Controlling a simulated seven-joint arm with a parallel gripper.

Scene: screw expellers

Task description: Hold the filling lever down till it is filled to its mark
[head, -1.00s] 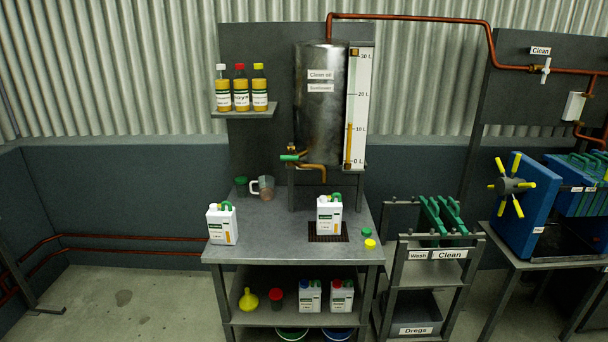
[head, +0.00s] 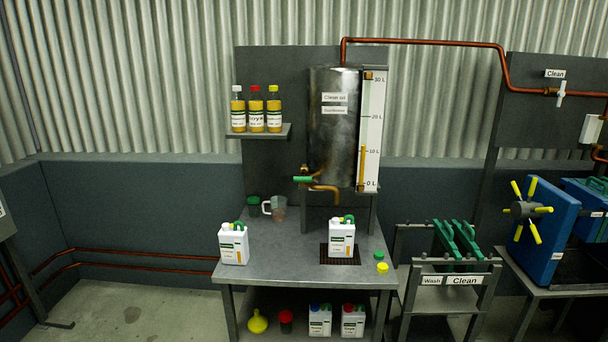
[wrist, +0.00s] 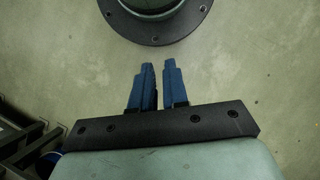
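The filling lever, with a green handle (head: 303,179), sits on the tap at the lower left of the steel clean oil tank (head: 332,130); the handle looks roughly level. A brass spout (head: 324,188) curves down below it. A white jug (head: 341,240) with a green handle stands upright on the dark grate (head: 340,260) below the spout. Another white jug (head: 234,243) stands at the table's left. My gripper (wrist: 160,66) shows only in the wrist view, over bare floor, its blue fingers slightly apart with nothing between them. It is away from the lever.
Green (head: 379,256) and yellow (head: 382,268) caps lie at the table's right edge. A clear measuring jug (head: 276,207) stands at the back. Three oil bottles stand on a shelf (head: 258,131). The front middle of the table (head: 285,268) is clear.

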